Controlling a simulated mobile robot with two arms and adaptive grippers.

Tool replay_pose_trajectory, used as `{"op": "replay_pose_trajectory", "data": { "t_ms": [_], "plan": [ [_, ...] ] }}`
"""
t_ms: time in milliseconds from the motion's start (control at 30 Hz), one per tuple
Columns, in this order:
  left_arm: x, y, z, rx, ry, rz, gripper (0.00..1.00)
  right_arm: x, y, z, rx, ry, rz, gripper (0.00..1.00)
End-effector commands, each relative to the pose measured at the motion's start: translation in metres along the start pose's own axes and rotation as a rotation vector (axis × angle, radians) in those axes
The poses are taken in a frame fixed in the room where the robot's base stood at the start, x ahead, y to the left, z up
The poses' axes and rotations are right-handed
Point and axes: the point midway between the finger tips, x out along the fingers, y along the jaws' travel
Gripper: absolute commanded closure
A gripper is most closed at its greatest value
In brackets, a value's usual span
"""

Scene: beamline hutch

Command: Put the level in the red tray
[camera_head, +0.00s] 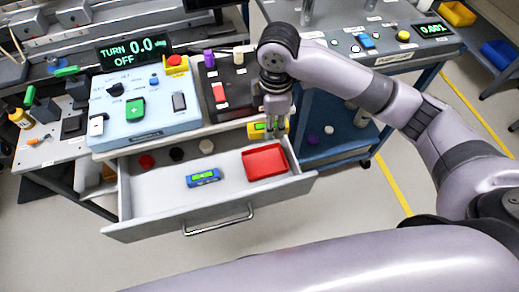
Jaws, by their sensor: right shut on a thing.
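My right gripper (273,126) points down at the back right of the open drawer, behind the red tray. It is shut on a yellow level (256,130) with a green window, partly covered by the fingers. The red tray (267,161) lies in the right part of the drawer and looks empty. A blue level-like block (203,177) with a green window lies in the middle of the drawer, left of the tray and apart from it. My left gripper is not in view.
The open drawer (150,225) also holds several round knobs along its back. Above it stands a pale blue control box (145,130) with switches. A blue cart (340,145) stands to the right. The drawer floor left of the blue block is clear.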

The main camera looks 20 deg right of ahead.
Motion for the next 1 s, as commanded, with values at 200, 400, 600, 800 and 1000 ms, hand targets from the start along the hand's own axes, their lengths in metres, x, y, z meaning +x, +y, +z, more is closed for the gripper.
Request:
{"op": "replay_pose_trajectory", "data": {
  "t_ms": [200,400,600,800,1000],
  "plan": [
    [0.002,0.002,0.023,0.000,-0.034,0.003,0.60,0.003,0.006,-0.005,-0.120,-0.003,-0.003,1.00],
    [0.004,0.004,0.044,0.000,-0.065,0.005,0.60,0.052,0.005,-0.004,-0.121,-0.004,-0.006,1.00],
    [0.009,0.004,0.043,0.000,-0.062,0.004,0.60,0.106,0.005,-0.004,-0.120,-0.004,-0.003,1.00],
    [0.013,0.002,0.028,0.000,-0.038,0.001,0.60,0.142,0.005,-0.004,-0.121,-0.003,-0.002,1.00],
    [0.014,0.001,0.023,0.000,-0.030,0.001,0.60,0.155,0.006,-0.004,-0.121,-0.003,0.000,1.00]
  ]
}}
